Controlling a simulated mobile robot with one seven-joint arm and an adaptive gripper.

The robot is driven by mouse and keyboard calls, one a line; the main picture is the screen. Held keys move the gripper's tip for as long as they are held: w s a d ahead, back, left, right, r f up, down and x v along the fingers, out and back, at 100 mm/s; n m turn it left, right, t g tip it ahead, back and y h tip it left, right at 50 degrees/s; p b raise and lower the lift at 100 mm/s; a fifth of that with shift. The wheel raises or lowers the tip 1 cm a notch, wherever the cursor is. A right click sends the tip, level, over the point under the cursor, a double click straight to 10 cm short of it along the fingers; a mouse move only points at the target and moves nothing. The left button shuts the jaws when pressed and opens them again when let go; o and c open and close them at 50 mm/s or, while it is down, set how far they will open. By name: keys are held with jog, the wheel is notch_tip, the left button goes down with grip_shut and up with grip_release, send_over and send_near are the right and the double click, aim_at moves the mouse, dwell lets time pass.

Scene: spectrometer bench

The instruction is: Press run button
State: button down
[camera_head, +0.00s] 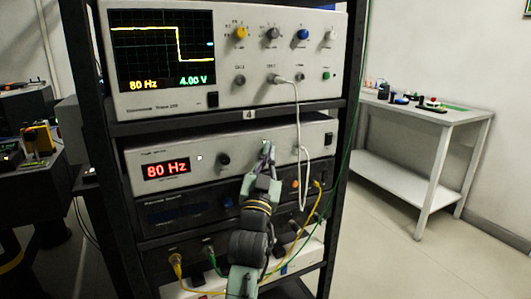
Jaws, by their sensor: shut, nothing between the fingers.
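My gripper (267,153) is shut and empty. Its fingertips are at the front panel of the middle unit (215,141), which has a red "80 Hz" display (166,169). A small green spot (264,141) shows just above the fingertips; I cannot tell whether they touch the panel. No label reading "run" is legible. The oscilloscope (150,108) above has a green button or knob (326,76) at its lower right. Its screen (162,50) shows a yellow square trace, "80 Hz" and "4.00 V". My arm hides part of the lower units.
A white cable (298,115) hangs from the oscilloscope, right of my gripper. Yellow (305,225) and green cables run by the lower units. Dark rack posts (348,120) flank the units. A side table (440,117) with small items stands right, with clear floor before it.

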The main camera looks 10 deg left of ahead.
dwell(0.4)
jog(key=shift+s+d, duration=0.2)
jog(key=shift+s, duration=0.15)
jog(key=shift+s+d, duration=0.1)
jog(key=s+d, duration=0.1)
jog(key=s, duration=0.1)
jog(key=s+d, duration=0.2)
jog(key=shift+s+d, duration=0.2)
jog(key=shift+s, duration=0.15)
dwell(2.3)
